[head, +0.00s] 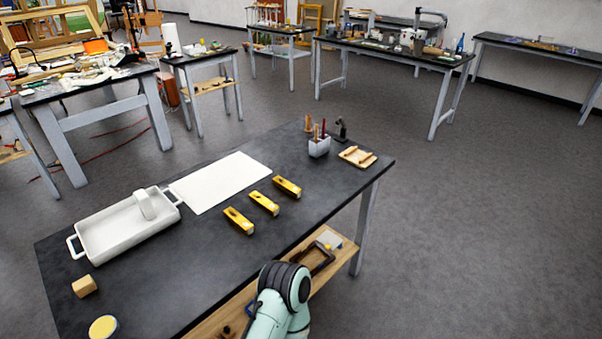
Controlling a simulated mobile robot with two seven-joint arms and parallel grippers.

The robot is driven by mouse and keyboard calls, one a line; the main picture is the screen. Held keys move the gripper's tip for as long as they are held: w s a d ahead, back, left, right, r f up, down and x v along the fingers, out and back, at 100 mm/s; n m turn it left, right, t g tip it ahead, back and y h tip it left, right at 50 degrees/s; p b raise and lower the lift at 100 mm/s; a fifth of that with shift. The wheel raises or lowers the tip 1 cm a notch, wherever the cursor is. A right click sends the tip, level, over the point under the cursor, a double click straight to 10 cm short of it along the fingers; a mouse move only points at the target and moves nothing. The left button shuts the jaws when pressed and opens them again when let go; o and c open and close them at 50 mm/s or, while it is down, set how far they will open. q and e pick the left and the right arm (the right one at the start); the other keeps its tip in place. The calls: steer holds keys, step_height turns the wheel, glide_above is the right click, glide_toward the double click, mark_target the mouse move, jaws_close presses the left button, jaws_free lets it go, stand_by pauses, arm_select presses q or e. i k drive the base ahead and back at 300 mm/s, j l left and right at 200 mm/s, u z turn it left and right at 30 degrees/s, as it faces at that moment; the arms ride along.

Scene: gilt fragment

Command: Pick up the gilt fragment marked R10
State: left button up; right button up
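Three yellow-gold fragments lie apart in a diagonal row on the dark table (185,262). One is nearest the front (238,221), one is in the middle (264,203) and one is farthest right (287,187). Each has a darker patch on top. Any mark such as R10 is too small to read, so I cannot tell which fragment bears it. Part of one of my arms shows at the bottom centre, beside the table's near edge. Neither gripper shows.
A white sheet (220,182) lies behind the fragments. A white handled tray (125,238) holding a pale block is at left. A tool holder (319,147) and small wooden board (357,157) stand at right. A lower shelf (222,315) holds items. Grey floor at right is clear.

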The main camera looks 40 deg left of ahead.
mark_target(280, 182)
steer(key=i+u, duration=0.1)
steer(key=i, duration=0.7)
steer(key=i+l+u, duration=0.1)
steer(key=i, duration=0.7)
steer(key=i+u, duration=0.35)
steer(key=i+l+u, duration=0.1)
steer(key=i+u, duration=0.25)
steer(key=i+l+u, duration=0.15)
steer(key=u, duration=1.95)
steer(key=i+l, duration=0.05)
steer(key=l, duration=0.05)
